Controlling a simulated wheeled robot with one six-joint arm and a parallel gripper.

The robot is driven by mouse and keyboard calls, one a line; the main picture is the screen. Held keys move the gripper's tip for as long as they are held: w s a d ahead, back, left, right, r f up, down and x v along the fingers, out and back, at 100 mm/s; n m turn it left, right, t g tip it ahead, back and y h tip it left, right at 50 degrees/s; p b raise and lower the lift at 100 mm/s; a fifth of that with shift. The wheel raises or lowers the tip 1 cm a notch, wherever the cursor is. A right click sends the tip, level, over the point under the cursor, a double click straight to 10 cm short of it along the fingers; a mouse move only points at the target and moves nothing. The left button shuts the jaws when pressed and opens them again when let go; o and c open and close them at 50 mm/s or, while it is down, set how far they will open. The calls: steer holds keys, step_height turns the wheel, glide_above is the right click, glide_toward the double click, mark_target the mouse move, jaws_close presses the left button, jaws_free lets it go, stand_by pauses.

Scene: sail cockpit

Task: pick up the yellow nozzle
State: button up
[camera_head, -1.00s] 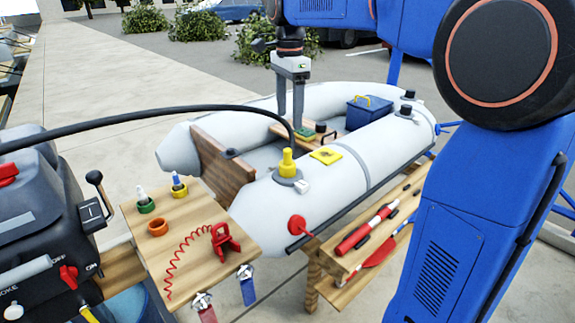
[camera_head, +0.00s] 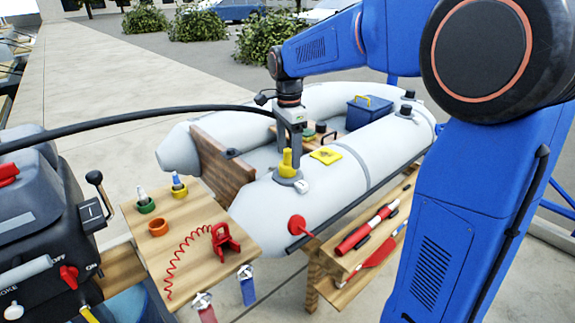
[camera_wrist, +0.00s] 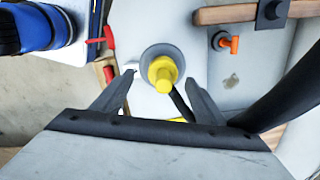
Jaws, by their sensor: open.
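The yellow nozzle (camera_head: 286,162) stands upright on a grey round base (camera_head: 287,177) on the near tube of the inflatable boat (camera_head: 262,210). A black hose (camera_head: 130,117) arches over from the left toward it; the end near my gripper is partly hidden. My gripper (camera_head: 291,150) points down at the nozzle, with its fingers around or just in front of its upper part. In the wrist view, the nozzle (camera_wrist: 162,74) lies just ahead of and between the spread fingers (camera_wrist: 160,85), with gaps on both sides. No contact shows.
A wooden tray (camera_head: 190,265) with coloured cups and a red coiled cord stands at the left front. A side bench (camera_head: 345,262) holds red tools. A blue box (camera_head: 368,113) sits in the boat. A yellow patch (camera_head: 326,156) lies right of the nozzle.

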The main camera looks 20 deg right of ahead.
mark_target(287, 164)
steer(key=shift+w+f, duration=0.15)
steer(key=shift+f, duration=1.05)
steer(key=shift+w+f, duration=0.1)
steer(key=shift+f, duration=1.05)
steer(key=shift+c, duration=0.6)
steer(key=c, duration=1)
steer(key=shift+c, duration=0.2)
